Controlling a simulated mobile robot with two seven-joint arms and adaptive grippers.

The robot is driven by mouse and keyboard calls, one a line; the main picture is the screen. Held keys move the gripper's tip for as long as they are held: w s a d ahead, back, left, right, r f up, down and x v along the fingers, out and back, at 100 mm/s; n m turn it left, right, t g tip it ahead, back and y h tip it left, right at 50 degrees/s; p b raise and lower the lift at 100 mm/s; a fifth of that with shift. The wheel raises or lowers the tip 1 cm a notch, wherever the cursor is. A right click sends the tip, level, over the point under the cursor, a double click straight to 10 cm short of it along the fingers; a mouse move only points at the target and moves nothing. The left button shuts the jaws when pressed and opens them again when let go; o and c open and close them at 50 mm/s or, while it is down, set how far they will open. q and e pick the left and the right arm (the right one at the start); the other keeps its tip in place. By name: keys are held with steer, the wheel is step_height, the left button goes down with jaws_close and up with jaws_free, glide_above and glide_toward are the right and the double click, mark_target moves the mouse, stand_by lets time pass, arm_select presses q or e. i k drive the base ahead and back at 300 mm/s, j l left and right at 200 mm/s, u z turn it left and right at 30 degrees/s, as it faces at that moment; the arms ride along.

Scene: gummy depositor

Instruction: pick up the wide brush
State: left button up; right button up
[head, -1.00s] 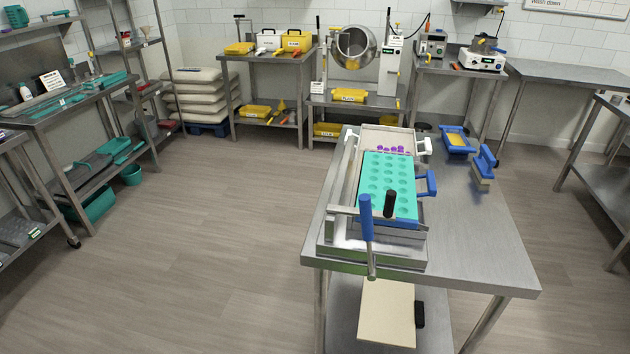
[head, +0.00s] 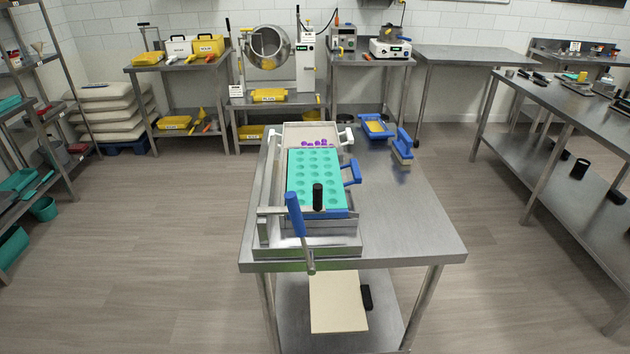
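The wide brush (head: 402,148) has a blue handle and pale bristles. It is on the steel table (head: 420,220), toward the far right side, just right of a blue tray. Nothing covers it. Neither of my grippers is in view.
The depositor (head: 265,205) with a teal mould (head: 314,172) and blue handles fills the table's left half. A blue tray (head: 377,126) with yellow contents sits at the far edge. The table's front right is clear. Another steel bench (head: 565,110) stands to the right, with open floor between.

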mark_target(400, 148)
steer(key=i+l+z, duration=0.2)
steer(key=l+z, duration=0.2)
steer(key=l, duration=0.2)
steer(key=i+l+z, duration=0.2)
steer(key=l+z, duration=0.25)
steer(key=i+l+z, duration=0.3)
steer(key=z, duration=0.15)
steer(key=i+l+z, duration=0.3)
steer(key=z, duration=0.15)
steer(key=i+l+z, duration=0.1)
steer(key=i+z, duration=0.35)
steer(key=i+u, duration=0.45)
steer(key=i+l+u, duration=0.1)
steer(key=u, duration=0.35)
steer(key=i+l+u, duration=0.25)
steer(key=i+u, duration=0.35)
steer(key=u, duration=0.25)
steer(key=i+u, duration=0.15)
steer(key=u, duration=0.25)
steer(key=i+l+u, duration=0.1)
steer(key=u, duration=0.3)
steer(key=i+l+u, duration=0.1)
steer(key=u, duration=0.3)
steer(key=i+l+u, duration=0.1)
steer(key=u, duration=0.3)
steer(key=l, duration=0.1)
